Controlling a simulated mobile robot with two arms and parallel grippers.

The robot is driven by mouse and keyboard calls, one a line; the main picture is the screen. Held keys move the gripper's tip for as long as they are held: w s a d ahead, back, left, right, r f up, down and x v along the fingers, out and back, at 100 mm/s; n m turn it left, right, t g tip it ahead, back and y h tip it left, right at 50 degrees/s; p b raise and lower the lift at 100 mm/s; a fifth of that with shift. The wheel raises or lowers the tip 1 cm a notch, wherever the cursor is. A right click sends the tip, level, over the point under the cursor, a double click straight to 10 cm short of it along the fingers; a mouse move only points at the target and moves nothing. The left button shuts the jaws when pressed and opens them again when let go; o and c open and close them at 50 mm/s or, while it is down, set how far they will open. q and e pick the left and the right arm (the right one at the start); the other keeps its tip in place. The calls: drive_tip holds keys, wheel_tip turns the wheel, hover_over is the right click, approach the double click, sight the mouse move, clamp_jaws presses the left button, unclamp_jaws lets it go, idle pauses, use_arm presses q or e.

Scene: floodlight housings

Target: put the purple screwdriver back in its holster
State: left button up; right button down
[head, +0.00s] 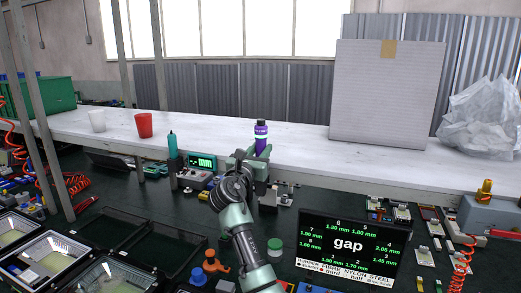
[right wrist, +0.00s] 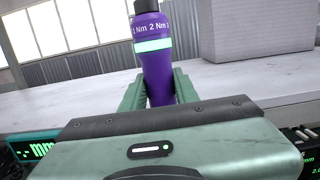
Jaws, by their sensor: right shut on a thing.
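The purple screwdriver (head: 261,138) is upright, with a black top and a pale band. My right gripper (head: 257,160) is shut on its lower part, near the front edge of the white shelf. In the right wrist view the purple screwdriver (right wrist: 154,50) stands between both fingers, slightly tilted, with "2 Nm" printed on it. Its lower end is hidden behind my gripper. A teal screwdriver (head: 172,146) stands upright to the left, by the green-display unit. I cannot make out an empty holster for certain; my arm hides part of the bench. My left gripper is not in view.
A green-display unit (head: 203,162) and a black "gap" display (head: 348,246) stand on the cluttered dark bench.

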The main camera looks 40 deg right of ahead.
drive_tip(key=shift+f, duration=0.25)
drive_tip(key=c, duration=1)
unclamp_jaws()
drive_tip(key=shift+f, duration=0.1)
drive_tip(key=r+b+v, duration=0.1)
drive_tip(key=b+v, duration=0.2)
drive_tip(key=v, duration=0.4)
drive_tip(key=shift+s+a+f, duration=0.25)
drive_tip(key=shift+a+f, duration=0.15)
drive_tip(key=shift+f, duration=0.05)
